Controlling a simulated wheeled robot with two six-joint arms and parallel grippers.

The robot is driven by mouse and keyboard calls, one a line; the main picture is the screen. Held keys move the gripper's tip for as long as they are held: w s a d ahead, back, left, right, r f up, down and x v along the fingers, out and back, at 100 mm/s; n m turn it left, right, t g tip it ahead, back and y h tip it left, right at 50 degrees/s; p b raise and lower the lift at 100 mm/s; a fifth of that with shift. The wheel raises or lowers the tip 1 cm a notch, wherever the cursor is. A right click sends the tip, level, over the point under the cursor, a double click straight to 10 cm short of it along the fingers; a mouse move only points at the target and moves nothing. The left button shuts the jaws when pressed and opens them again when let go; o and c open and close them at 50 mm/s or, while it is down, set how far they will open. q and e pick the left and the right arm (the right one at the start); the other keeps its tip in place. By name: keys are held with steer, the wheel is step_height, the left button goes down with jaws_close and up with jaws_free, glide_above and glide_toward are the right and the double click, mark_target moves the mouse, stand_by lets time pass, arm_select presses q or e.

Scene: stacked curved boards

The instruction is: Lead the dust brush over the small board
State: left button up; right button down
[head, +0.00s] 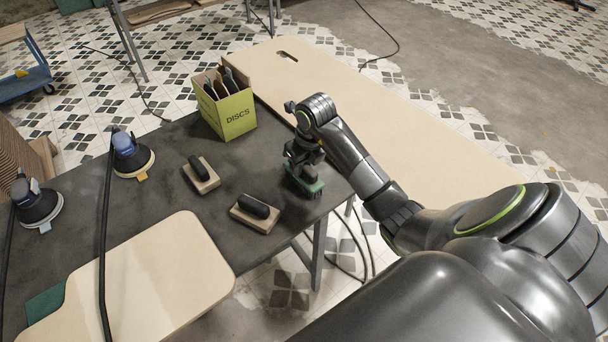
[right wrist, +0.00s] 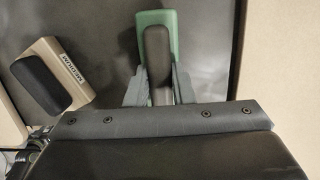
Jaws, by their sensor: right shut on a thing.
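The dust brush (head: 305,186) is green with a dark grip and sits at the right end of the dark table. My right gripper (head: 304,166) is above it and shut on its grip. In the right wrist view the brush (right wrist: 155,30) lies between the two fingers of the gripper (right wrist: 158,85). I cannot tell whether its bristles touch the table. The small board (head: 140,275) is pale with rounded corners and lies at the front left of the table, apart from the brush. My left gripper is not in view.
Two sanding blocks (head: 255,213) (head: 201,174) lie between brush and board; one shows in the right wrist view (right wrist: 60,75). Two corded sanders (head: 130,155) (head: 36,204) stand left. A DISCS box (head: 232,116) is at the back. A cable (head: 104,230) crosses the board. A large board (head: 370,110) lies behind.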

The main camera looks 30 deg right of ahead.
steer(key=shift+r, duration=0.1)
steer(key=shift+w+p+v, duration=0.25)
steer(key=shift+p+v, duration=0.65)
steer(key=shift+v, duration=0.25)
steer(key=shift+w+p+v, duration=0.25)
steer(key=shift+p+v, duration=0.6)
steer(key=shift+v, duration=0.35)
steer(key=shift+r, duration=0.1)
